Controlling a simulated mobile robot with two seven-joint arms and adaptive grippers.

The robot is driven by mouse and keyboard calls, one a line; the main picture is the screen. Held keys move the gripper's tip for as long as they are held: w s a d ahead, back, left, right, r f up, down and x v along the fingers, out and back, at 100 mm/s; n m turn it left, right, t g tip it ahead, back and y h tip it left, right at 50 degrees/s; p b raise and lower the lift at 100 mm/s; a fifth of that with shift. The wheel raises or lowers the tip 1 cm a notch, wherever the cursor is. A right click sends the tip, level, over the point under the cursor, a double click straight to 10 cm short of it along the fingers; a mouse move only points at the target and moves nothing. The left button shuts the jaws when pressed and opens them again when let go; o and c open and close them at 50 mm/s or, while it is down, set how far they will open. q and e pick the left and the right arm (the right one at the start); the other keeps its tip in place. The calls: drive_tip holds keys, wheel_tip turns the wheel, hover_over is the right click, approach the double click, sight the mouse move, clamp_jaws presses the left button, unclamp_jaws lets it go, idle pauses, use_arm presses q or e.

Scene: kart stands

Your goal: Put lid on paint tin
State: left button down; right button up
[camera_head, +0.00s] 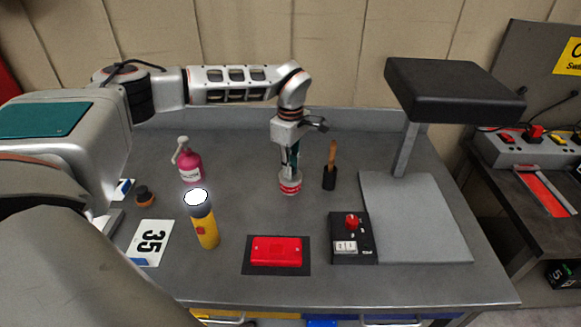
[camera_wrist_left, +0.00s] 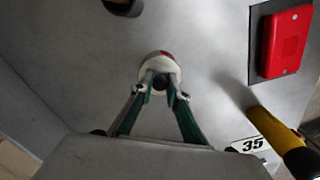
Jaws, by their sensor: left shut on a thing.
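The paint tin (camera_head: 290,187), white and red, stands upright on the grey table, left of a black cup. My left gripper (camera_head: 291,168) points down directly over the tin. In the left wrist view my left gripper (camera_wrist_left: 160,83) is shut on the small dark knob of the pale round lid (camera_wrist_left: 160,66). The lid lies over the tin, and a bit of red shows at its far edge. The fingers hide part of the lid, and I cannot tell whether it is seated on the rim or just above it. My right gripper is not in view.
A wooden-handled brush stands in the black cup (camera_head: 329,180). A pink bottle (camera_head: 189,167), a yellow torch (camera_head: 206,230), a red box (camera_head: 277,251) and a black switch box (camera_head: 345,252) surround the tin. A black padded top (camera_head: 450,88) rises on a post at right.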

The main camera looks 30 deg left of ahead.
use_arm(q)
drive_tip(key=c, duration=1.9)
unclamp_jaws()
drive_tip(key=o, duration=0.5)
drive_tip(key=shift+r, duration=3.5)
